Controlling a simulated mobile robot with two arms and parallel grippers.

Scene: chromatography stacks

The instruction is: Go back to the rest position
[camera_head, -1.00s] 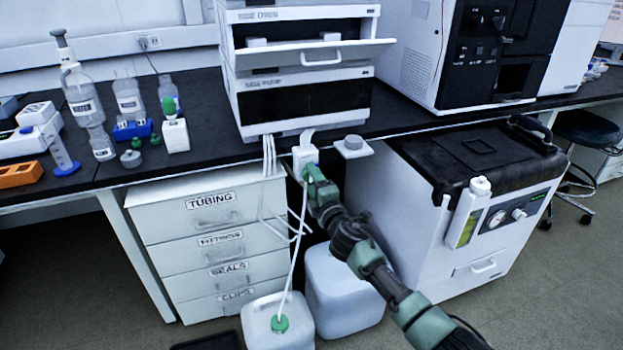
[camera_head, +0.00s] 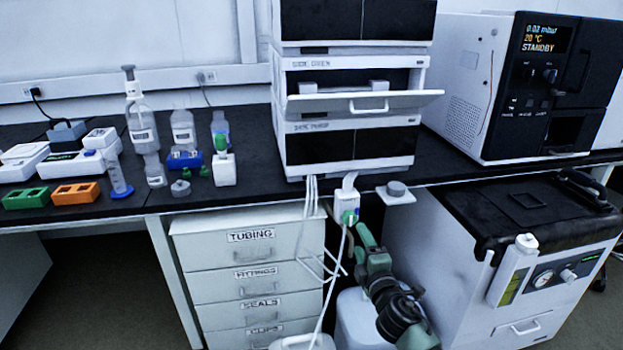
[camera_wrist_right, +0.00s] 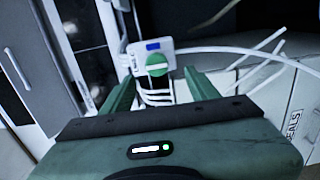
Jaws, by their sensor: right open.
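My right gripper (camera_head: 357,230) is low at the front of the bench, beside a small white box with a green knob (camera_head: 349,217) that hangs below the instrument stack. In the right wrist view my gripper (camera_wrist_right: 160,82) is open and empty. Its two green fingers stand apart, with the green knob (camera_wrist_right: 157,65) beyond and between them. I cannot tell how close the fingertips are to it. My left gripper is not in view.
The instrument stack (camera_head: 350,105) has an open drawer front (camera_head: 366,103). A drawer cabinet (camera_head: 252,262) stands left of my arm, a white jug (camera_head: 352,318) beneath it, and a pump unit (camera_head: 478,270) to the right. White tubes (camera_head: 312,205) hang close by.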

